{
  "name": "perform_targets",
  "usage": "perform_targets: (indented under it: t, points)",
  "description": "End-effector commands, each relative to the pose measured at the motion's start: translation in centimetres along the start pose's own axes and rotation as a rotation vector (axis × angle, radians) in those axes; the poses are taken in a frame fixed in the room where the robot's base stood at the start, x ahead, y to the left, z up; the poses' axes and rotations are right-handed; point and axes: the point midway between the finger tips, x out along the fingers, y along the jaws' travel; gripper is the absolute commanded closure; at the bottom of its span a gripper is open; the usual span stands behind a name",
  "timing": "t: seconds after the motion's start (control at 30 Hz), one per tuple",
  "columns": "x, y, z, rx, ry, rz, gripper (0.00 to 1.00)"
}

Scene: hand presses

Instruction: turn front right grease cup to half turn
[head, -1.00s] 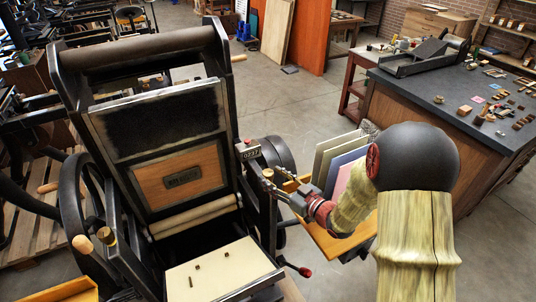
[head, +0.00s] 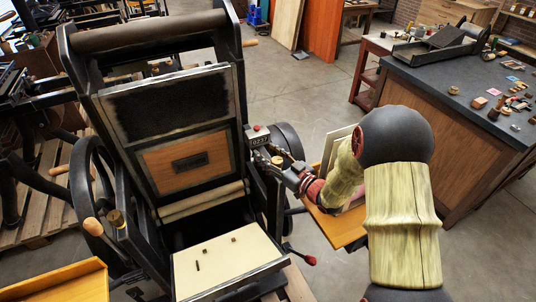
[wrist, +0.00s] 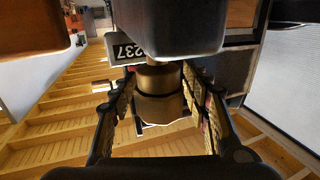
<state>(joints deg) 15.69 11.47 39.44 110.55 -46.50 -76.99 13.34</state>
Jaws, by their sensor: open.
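The front right grease cup (head: 277,160) is a small brass cup on the right side of the black press, just below the counter. In the wrist view the brass cup (wrist: 158,82) stands between the two fingers of my gripper (wrist: 160,95). The fingers are apart, one on each side of it, and gaps show between them and the cup. In the head view my gripper (head: 287,170) reaches the cup from the right and its fingers are too small to make out well. Any mark on the cup that tells its turn is not visible.
The counter (head: 257,136) sits close above the cup. Another brass cup (head: 116,217) is on the press's left side. Upright boards (head: 338,146) in a wooden tray stand close by my forearm. A red-tipped lever (head: 309,260) sticks out below. A dark-topped counter table (head: 440,80) stands at right.

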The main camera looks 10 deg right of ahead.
Motion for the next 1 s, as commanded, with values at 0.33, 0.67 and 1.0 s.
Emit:
perform_targets:
  t: [0.33, 0.67, 1.0]
  points:
    - [0.0, 0.03, -0.02, 0.0, 0.0, 0.001, 0.61]
    - [-0.01, 0.03, -0.02, 0.0, 0.0, 0.001, 0.8]
    - [-0.01, 0.04, -0.02, 0.0, 0.0, 0.001, 0.99]
